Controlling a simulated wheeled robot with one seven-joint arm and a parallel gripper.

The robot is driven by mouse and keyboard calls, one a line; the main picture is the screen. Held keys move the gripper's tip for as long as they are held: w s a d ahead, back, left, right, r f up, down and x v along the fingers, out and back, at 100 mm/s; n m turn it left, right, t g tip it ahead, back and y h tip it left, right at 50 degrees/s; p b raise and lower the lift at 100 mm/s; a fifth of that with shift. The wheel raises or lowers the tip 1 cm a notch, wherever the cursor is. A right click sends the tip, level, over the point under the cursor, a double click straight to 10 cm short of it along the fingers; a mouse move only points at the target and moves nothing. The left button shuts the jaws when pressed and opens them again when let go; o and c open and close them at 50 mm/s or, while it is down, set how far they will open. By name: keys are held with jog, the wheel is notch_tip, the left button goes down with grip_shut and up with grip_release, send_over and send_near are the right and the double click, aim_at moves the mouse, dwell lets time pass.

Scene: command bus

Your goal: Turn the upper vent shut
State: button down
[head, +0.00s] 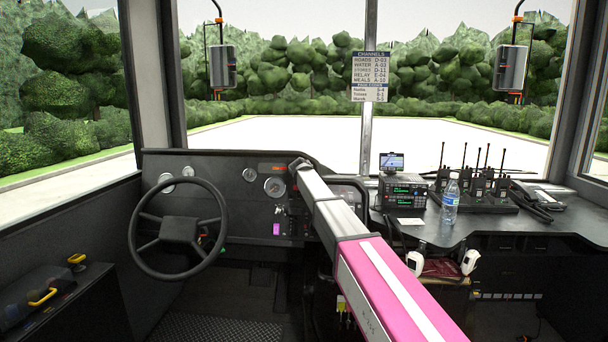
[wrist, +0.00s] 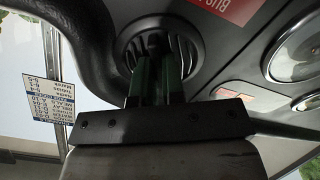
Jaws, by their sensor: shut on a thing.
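A round dark vent (wrist: 190,55) with slats sits in the dash panel in the wrist view, near the top middle. My gripper (wrist: 154,62) reaches into the vent's face and is shut on its middle part. The fingers hide much of the slats, so how far the vent is turned cannot be told. In the head view my arm runs to the dash right of the steering wheel; its end hides the vent and the fingertips there.
The steering wheel (head: 180,228) stands left of my arm. A radio unit (head: 403,192), a water bottle (head: 450,203) and several handheld radios stand on the right counter. In the wrist view a red label (wrist: 228,8) and a round gauge (wrist: 296,48) lie beside the vent.

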jog(key=shift+n, duration=0.5)
jog(key=c, duration=1.2)
grip_release()
jog(key=shift+s, duration=0.1)
jog(key=v, duration=1)
jog(key=shift+s+a, duration=0.1)
jog(key=shift+s, duration=0.25)
